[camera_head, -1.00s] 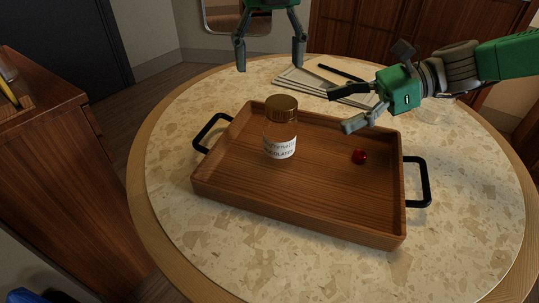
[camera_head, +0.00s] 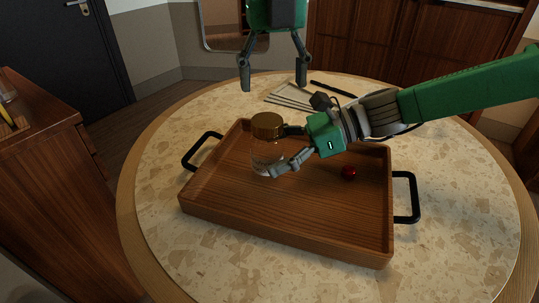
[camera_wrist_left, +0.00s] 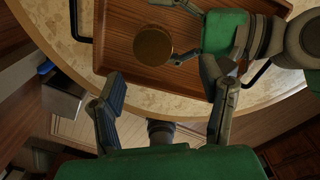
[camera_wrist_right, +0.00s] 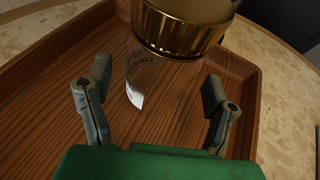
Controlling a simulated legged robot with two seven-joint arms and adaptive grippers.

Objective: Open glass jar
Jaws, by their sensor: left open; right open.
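The glass jar (camera_head: 266,160) stands upright in the wooden tray with its gold lid (camera_head: 267,126) on. The lid also shows in the left wrist view (camera_wrist_left: 153,46) and, close up, in the right wrist view (camera_wrist_right: 185,22), with part of the white label (camera_wrist_right: 140,75) below it. My right gripper (camera_head: 281,150) is open at the jar's right side, its fingers pointing at the jar. In the right wrist view the jar lies between and just beyond the fingertips. My left gripper (camera_head: 274,86) is open and empty, above and behind the jar, pointing down.
The wooden tray (camera_head: 280,235) with black side handles sits on the round stone-topped table (camera_head: 160,235). The tray's front is clear.

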